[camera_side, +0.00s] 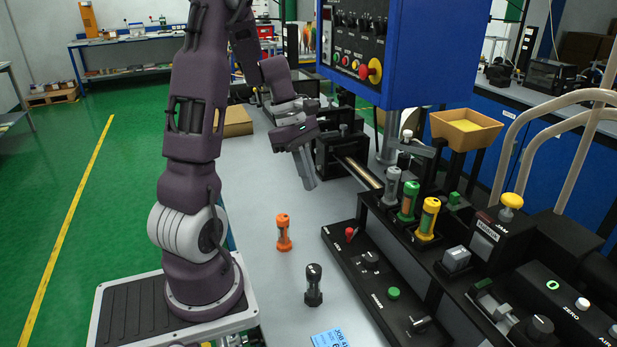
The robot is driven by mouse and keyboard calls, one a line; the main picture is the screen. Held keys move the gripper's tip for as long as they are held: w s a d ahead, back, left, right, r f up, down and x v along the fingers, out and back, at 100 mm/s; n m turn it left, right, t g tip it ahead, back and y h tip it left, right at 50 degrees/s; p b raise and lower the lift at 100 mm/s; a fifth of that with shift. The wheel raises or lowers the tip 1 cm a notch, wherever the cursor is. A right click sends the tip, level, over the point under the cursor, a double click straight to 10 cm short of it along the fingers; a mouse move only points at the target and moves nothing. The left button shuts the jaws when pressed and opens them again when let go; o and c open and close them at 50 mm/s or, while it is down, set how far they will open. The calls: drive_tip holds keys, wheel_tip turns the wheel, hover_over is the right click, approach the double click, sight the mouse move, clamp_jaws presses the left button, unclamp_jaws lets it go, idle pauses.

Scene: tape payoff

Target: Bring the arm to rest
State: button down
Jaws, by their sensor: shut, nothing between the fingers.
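My gripper (308,183) hangs at the end of my raised arm, over the light grey table (262,180). Its fingers point down and are shut, with nothing between them. It is near the black machine block at the back and apart from the cylinders. An orange cylinder (283,232) and a black cylinder (313,285) stand upright on the table. Grey (391,186), green (408,202) and yellow (428,218) cylinders stand in a row on the black machine.
A black control panel (365,265) with knobs and buttons lies right of the loose cylinders. A yellow hopper (465,128) stands behind the machine. A blue card (331,338) lies at the table's front.

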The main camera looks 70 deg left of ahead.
drive_tip(key=d+r+m+y, duration=0.1)
drive_tip(key=d+r+m, duration=0.55)
drive_tip(key=d, duration=0.35)
drive_tip(key=s+d+r+m+t+y, duration=0.2)
drive_tip(key=s+d+r+m, duration=0.3)
drive_tip(key=s+d+m, duration=0.5)
drive_tip(key=d+m+t, duration=0.1)
drive_tip(key=d+m, duration=0.1)
drive_tip(key=m, duration=0.5)
drive_tip(key=shift+s+d+m+t, duration=0.3)
drive_tip(key=shift+s+d+m, duration=0.05)
drive_tip(key=shift+s, duration=0.05)
